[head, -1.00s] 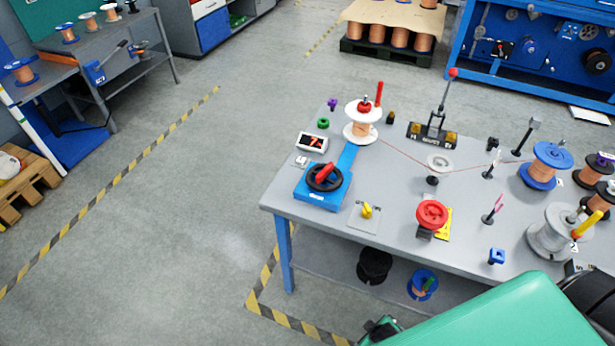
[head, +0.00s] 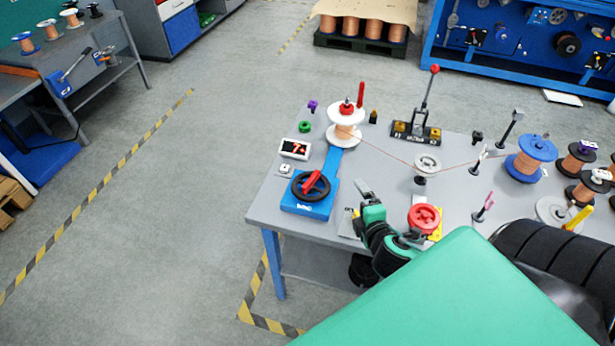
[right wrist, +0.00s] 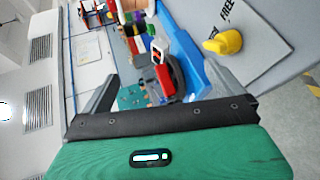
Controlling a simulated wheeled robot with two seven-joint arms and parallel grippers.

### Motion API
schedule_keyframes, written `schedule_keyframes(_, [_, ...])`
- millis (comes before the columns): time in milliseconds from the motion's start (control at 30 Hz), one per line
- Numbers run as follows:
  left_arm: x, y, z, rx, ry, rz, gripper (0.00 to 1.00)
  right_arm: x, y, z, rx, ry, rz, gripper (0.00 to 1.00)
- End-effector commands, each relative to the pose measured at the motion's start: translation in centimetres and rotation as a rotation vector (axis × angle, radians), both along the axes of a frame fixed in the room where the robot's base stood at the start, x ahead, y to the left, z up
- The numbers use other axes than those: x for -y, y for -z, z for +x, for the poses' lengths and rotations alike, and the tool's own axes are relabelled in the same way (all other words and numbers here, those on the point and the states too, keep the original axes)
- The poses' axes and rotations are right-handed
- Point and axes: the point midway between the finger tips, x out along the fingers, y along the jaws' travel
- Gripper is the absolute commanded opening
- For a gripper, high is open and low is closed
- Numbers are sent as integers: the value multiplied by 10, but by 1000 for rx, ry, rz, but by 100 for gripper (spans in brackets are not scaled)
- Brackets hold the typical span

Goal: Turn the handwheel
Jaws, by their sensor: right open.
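The black handwheel (head: 324,190) with a red handle (head: 312,181) sits on a blue winder base (head: 310,207) at the bench's left front. My right gripper (head: 362,198) is open and empty, to the right of the blue base and apart from the wheel. In the right wrist view the wheel (right wrist: 178,78) and its red handle (right wrist: 162,82) show beyond and between the open fingers (right wrist: 165,90). A red round wheel (head: 424,218) stands right of my gripper, on a yellow plate. My left gripper is not in view.
A yellow knob (right wrist: 224,42) on a grey plate marked FREE lies beside the blue base; my arm mostly hides it in the head view. A copper spool (head: 344,133) stands behind the wheel, its wire running right past a grey pulley (head: 427,164).

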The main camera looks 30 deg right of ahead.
Motion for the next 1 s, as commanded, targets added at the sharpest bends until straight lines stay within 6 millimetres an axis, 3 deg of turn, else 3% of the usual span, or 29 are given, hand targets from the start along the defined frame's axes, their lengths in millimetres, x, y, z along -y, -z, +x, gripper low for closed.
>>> schedule_keyframes(100, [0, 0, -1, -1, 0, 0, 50, 9, -26, 25, 62, -232, -335, 98])
schedule_keyframes(233, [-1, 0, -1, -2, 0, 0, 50, 6, -43, 43, 98, -528, -744, 98])
schedule_keyframes(400, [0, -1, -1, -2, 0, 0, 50, 5, -37, 50, 80, -888, -1207, 98])
schedule_keyframes(500, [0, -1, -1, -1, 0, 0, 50, 10, -28, 49, 55, -1042, -1389, 98])
schedule_keyframes(700, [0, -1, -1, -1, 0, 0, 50, 17, -19, 47, 22, -1176, -1540, 98])
schedule_keyframes(1000, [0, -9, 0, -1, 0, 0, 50, 10, -13, 63, 23, -1177, -1543, 98])
